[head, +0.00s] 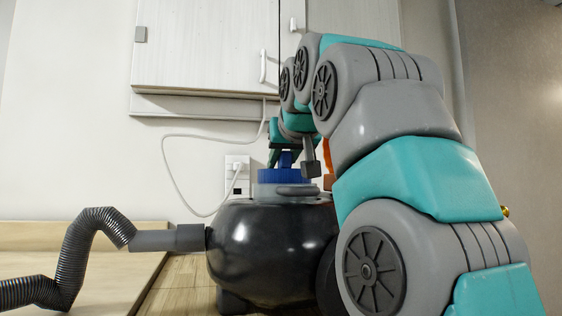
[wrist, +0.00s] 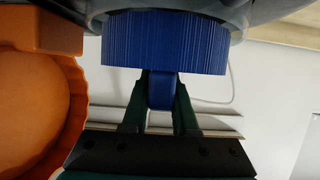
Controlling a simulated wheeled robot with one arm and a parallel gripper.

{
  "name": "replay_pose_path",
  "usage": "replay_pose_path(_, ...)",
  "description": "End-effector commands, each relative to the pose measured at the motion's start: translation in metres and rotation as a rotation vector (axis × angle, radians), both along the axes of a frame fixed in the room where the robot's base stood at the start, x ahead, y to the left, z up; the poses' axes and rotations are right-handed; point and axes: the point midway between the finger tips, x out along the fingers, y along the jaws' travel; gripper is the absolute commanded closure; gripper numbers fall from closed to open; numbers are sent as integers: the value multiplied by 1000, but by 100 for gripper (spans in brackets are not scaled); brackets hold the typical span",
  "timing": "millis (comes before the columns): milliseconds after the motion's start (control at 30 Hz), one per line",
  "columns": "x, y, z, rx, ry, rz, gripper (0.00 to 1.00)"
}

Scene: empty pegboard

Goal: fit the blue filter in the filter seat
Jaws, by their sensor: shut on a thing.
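The blue filter (head: 284,175) is a ribbed round piece with a small knob. In the head view it stands upright at the top of a black rounded vacuum canister (head: 270,245), at the pale ring-shaped seat (head: 270,190). My gripper (head: 292,160) is above it, pointing down, with its fingers shut on the knob. In the wrist view the filter (wrist: 165,42) fills the top middle and the green fingers (wrist: 161,105) hold its knob from both sides. The filter's lower edge is at the grey rim (wrist: 238,14); how deep it sits cannot be told.
An orange round part (wrist: 35,110) is close beside my gripper. A grey hose (head: 95,235) runs left from the canister. A white cord (head: 180,165) hangs from a wall outlet (head: 237,175). White cabinets (head: 205,45) are above.

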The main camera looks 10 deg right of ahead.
Motion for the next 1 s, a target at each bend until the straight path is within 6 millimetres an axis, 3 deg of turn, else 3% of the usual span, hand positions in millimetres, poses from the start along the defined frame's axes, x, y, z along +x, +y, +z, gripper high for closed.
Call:
replay_pose_path(633,0,0,-15,0,-1,0,100)
replay_pose_path(667,0,0,-14,0,-1,0,70)
replay_pose_path(933,0,0,-14,0,0,0,40)
replay_pose_path(1000,0,0,-15,0,1,0,38)
